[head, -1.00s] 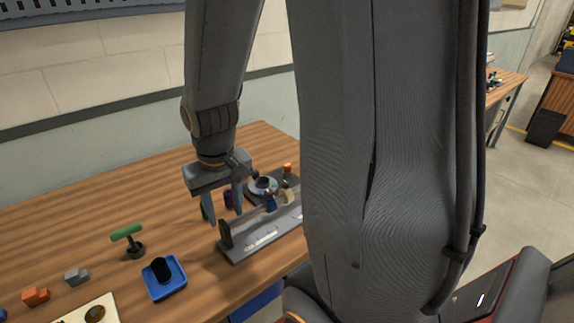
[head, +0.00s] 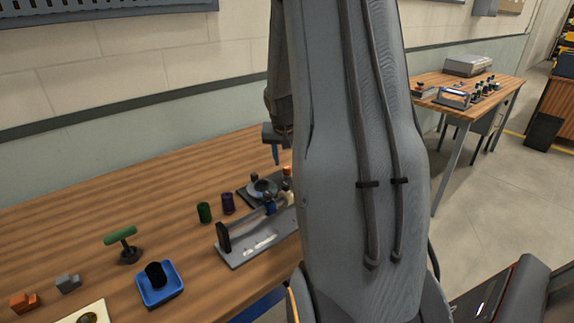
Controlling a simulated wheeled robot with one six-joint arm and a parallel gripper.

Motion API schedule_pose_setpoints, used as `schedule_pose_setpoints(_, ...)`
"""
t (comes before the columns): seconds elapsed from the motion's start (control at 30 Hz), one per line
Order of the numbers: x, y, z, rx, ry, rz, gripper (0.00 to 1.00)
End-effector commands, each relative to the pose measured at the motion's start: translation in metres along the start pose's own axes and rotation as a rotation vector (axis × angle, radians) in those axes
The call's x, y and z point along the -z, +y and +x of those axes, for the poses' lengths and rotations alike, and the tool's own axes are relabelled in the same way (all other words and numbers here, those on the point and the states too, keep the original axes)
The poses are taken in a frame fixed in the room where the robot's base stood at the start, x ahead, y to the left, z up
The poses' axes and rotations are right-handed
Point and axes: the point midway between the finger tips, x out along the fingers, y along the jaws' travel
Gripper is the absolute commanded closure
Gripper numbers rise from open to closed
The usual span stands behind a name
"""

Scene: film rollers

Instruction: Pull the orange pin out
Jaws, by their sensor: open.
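The orange pin (head: 287,171) shows only as a small orange top at the right end of the dark fixture, right beside the edge of my arm. Its lower part is mostly hidden. My gripper (head: 276,155) is above and slightly left of the pin, apart from it in the picture. One finger shows pointing down, and the other is hidden behind my arm. It appears empty. The dark fixture (head: 246,198) carries a round grey ring (head: 262,188).
A grey rail stand (head: 235,259) lies in front of the fixture. Green (head: 204,212) and purple (head: 227,203) cylinders stand to its left. A green-handled tool (head: 121,236), a blue tray (head: 147,299) and small blocks lie farther left. The table's back left is clear.

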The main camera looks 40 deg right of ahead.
Motion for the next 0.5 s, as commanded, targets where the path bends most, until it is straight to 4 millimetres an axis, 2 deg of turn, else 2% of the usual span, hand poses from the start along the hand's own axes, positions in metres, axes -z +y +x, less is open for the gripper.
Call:
schedule_pose_setpoints(0.2, 0.0, 0.0, 0.025, 0.0, 0.0, -0.001, 0.6)
schedule_pose_setpoints(0.5, 0.0, 0.0, 0.033, 0.001, 0.0, -0.001, 0.6)
